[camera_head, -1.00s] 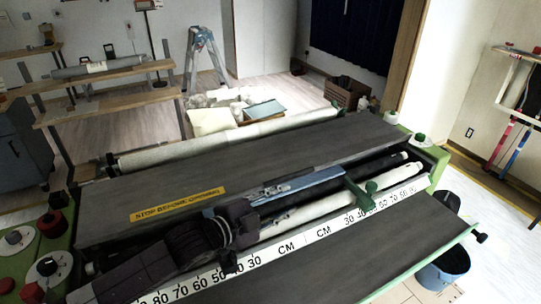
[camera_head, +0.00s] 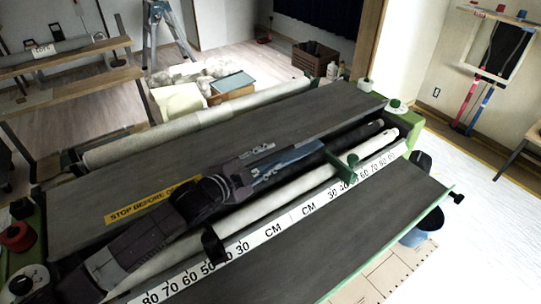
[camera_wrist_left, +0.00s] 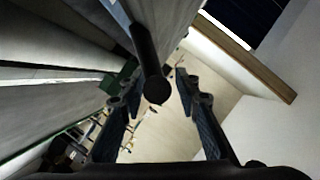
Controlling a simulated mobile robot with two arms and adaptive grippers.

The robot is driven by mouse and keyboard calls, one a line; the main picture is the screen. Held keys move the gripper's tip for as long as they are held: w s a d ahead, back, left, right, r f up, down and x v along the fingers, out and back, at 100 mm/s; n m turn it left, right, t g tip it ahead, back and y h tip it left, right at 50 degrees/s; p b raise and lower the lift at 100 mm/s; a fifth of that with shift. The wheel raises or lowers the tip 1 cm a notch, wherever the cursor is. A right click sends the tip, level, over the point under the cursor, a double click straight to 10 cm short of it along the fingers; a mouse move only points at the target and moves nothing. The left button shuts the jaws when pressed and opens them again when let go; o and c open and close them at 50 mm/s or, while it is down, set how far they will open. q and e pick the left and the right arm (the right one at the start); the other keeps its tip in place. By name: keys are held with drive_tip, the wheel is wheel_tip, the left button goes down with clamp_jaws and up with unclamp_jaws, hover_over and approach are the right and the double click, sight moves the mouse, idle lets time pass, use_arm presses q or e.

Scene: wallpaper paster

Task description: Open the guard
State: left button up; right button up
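The guard (camera_head: 240,127) is the long dark grey panel across the machine, with a yellow label reading "STOP BEFORE OPENING" (camera_head: 140,208) at its left. It lies flat. In the left wrist view a dark round bar (camera_wrist_left: 147,50), which looks like a handle, points between the two fingers of my left gripper (camera_wrist_left: 160,78). The fingers are spread, with gaps visible on both sides of the bar. My right gripper is not in view.
A white roll (camera_head: 285,195) and a CM ruler strip (camera_head: 270,230) run in front of the guard. A green post (camera_head: 344,168) and a dark bracket (camera_head: 213,246) stand close by. A dark front tabletop (camera_head: 360,230) is bare. A blue bucket (camera_head: 422,228) stands at right.

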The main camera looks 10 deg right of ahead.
use_arm(q)
drive_tip(key=shift+w+d, duration=0.25)
drive_tip(key=shift+d, duration=0.1)
clamp_jaws()
